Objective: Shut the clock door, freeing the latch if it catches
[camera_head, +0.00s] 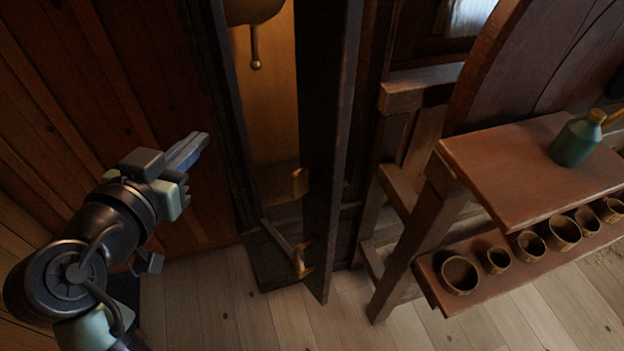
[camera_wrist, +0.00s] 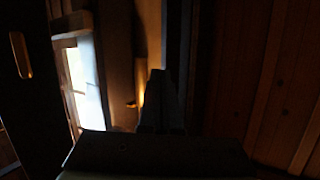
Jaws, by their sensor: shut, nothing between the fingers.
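The tall clock case (camera_head: 216,85) stands at the centre of the head view, its lit inside showing a pendulum rod (camera_head: 254,45). Its dark door (camera_head: 325,150) stands open at the right side of the opening, swung out towards the camera. A brass piece (camera_head: 300,182) sits at the door's inner side; I cannot tell whether it is the latch. A thin bar (camera_head: 277,236) runs low from the case to a brass hook-like piece (camera_head: 303,259) by the door. My gripper (camera_head: 203,140) is shut and empty, left of the case and apart from the door. In the wrist view, its fingers (camera_wrist: 162,100) are dark.
A bench (camera_head: 530,165) with a green bottle (camera_head: 578,140) stands right of the door. Several small cups (camera_head: 461,274) sit on its lower shelf. A plank wall (camera_head: 80,100) lies left of the clock. The wooden floor (camera_head: 210,305) in front is clear.

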